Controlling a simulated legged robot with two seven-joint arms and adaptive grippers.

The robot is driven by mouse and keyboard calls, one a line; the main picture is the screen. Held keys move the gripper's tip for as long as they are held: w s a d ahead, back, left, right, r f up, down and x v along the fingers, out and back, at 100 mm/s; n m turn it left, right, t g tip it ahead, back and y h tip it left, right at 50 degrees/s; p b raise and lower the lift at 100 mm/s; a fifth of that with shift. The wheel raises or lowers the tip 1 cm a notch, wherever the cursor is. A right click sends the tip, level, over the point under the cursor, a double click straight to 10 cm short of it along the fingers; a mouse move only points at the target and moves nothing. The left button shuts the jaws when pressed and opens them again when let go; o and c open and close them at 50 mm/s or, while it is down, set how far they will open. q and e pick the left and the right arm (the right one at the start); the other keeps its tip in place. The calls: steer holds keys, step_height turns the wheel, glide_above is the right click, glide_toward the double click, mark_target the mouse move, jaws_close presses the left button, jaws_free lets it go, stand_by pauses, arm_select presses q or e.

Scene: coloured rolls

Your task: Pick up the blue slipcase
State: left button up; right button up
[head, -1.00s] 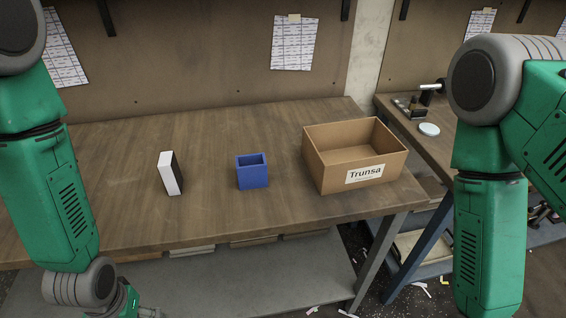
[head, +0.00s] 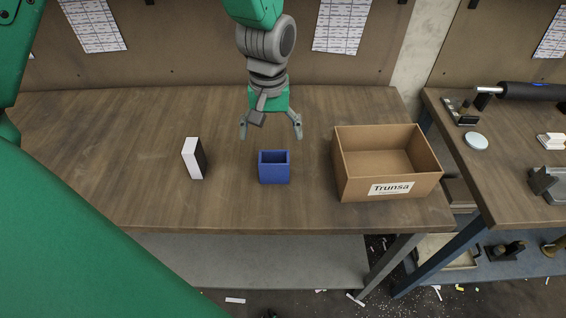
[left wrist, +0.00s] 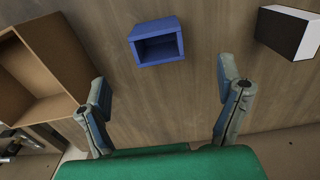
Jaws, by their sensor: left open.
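The blue slipcase (head: 274,172) stands on the wooden table in the middle of the head view, with its open side up. In the left wrist view the blue slipcase (left wrist: 157,45) shows beyond the fingertips, between their lines, with its hollow visible. My left gripper (head: 271,134) is open and empty, pointing down just behind and above the slipcase, not touching it. Its two spread fingers also show in the left wrist view (left wrist: 165,100). My right gripper is not in view.
A black and white box (head: 194,158) stands left of the slipcase. A second bench (head: 505,185) with tools is at far right.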

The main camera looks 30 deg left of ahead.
arm_select(q)
glide_above(274, 162)
steer(key=f, duration=0.3)
steer(key=s+f, duration=0.1)
steer(key=f, duration=0.1)
steer(key=shift+d+f, duration=0.1)
steer(key=shift+f, duration=0.25)
steer(key=f, duration=0.2)
steer(key=d+f, duration=0.1)
steer(key=f, duration=0.1)
steer(key=shift+f, duration=0.3)
steer(key=shift+s+a, duration=0.1)
steer(key=shift+s, duration=0.05)
steer(key=c, duration=1.2)
